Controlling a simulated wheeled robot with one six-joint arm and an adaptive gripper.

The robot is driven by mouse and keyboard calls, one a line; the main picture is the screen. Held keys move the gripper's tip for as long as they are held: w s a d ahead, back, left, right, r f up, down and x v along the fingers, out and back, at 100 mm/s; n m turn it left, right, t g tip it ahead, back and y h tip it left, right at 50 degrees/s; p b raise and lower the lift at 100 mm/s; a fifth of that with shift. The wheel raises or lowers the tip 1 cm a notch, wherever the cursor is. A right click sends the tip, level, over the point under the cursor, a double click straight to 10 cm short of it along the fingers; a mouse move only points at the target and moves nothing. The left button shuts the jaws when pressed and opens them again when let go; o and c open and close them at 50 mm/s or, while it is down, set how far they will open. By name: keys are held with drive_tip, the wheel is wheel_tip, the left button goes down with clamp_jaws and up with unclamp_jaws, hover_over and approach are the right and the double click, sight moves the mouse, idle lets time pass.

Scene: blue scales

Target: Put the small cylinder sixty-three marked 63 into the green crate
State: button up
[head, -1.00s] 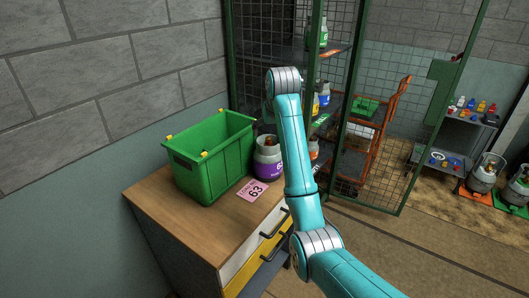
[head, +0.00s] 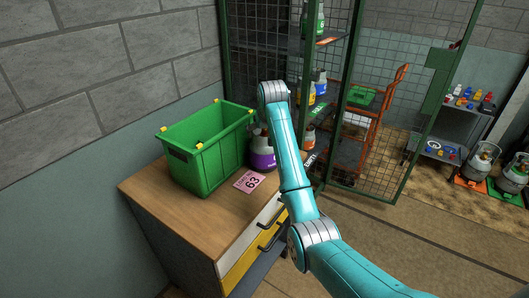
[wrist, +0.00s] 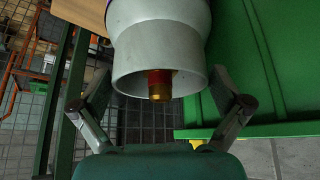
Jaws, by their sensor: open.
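The small cylinder (head: 262,152), grey-white with a purple band, stands on the wooden cabinet top just right of the green crate; its number is not readable now. In the wrist view its pale collar (wrist: 150,65) and brass-red valve fill the middle. My gripper (wrist: 162,82) is open, with one finger on each side of the collar; I cannot tell whether they touch it. In the head view my arm mostly hides the gripper. The green crate (head: 208,165) stands on the cabinet with yellow clips on its rim; its wall (wrist: 270,60) is close beside the right finger.
A pink card marked 63 (head: 249,181) lies on the cabinet top (head: 190,218) in front of the cylinder. A green mesh cage (head: 345,110) with shelved cylinders stands behind. An orange trolley (head: 380,105) and a grey shelf (head: 450,140) are farther right.

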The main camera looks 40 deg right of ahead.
drive_tip(key=shift+w+d+f, duration=0.1)
drive_tip(key=shift+w+f, duration=0.05)
drive_tip(key=shift+f, duration=0.05)
drive_tip(key=c, duration=1.3)
drive_tip(key=shift+r, duration=0.1)
drive_tip(key=c, duration=0.3)
drive_tip(key=shift+r, duration=0.1)
